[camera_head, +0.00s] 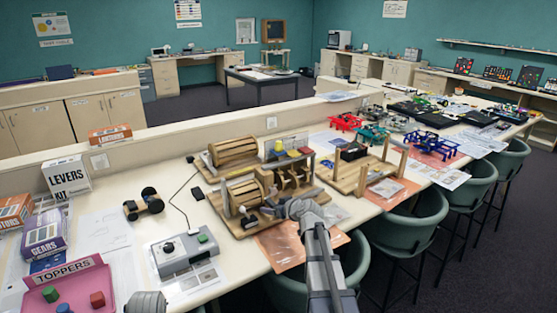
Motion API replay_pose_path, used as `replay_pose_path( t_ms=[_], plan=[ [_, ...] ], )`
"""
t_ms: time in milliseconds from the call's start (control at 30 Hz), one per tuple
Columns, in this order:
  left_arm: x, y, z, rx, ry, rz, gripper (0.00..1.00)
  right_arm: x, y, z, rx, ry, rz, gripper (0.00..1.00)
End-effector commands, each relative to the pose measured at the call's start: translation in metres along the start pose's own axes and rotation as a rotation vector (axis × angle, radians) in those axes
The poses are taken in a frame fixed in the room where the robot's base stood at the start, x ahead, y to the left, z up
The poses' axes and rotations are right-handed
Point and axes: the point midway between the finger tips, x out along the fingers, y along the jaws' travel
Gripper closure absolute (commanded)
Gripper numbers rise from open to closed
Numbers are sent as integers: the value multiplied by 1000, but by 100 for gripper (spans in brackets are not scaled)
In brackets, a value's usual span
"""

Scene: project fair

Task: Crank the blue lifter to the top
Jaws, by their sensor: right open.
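A wooden crank machine (238,224) stands on the counter in the middle. It has a slatted drum, a row of round wooden cams (291,179) and small coloured blocks on top: a yellow one (278,145), a dark bluish one and a red one. The bluish block is small, and I cannot tell its height well. My right gripper (275,211) is open at the machine's front edge, beside the small crank parts at its lower left. Whether it touches the handle is unclear, as the gripper hides part of that area.
A grey control box (184,255), a small wheeled cart (143,204) and a pink toppers tray (68,291) stand to the left. A wooden frame (361,173) stands to the right, with red, teal and blue (430,144) framed models beyond. Green chairs line the counter's right edge.

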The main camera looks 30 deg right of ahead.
Motion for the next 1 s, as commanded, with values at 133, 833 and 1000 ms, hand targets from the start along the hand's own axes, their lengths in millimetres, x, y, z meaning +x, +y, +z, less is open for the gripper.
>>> replay_pose_path(
  t_ms=[133,833,1000],
  plan=[
    [0,0,0,0,0,0,36,0,0,0,0,0,1,25],
    [-21,-2,1,0,0,0,36,-42,0,-1,1,0,1,25],
    [-27,-3,2,0,0,0,36,-56,0,-1,1,0,2,25]
  ],
)
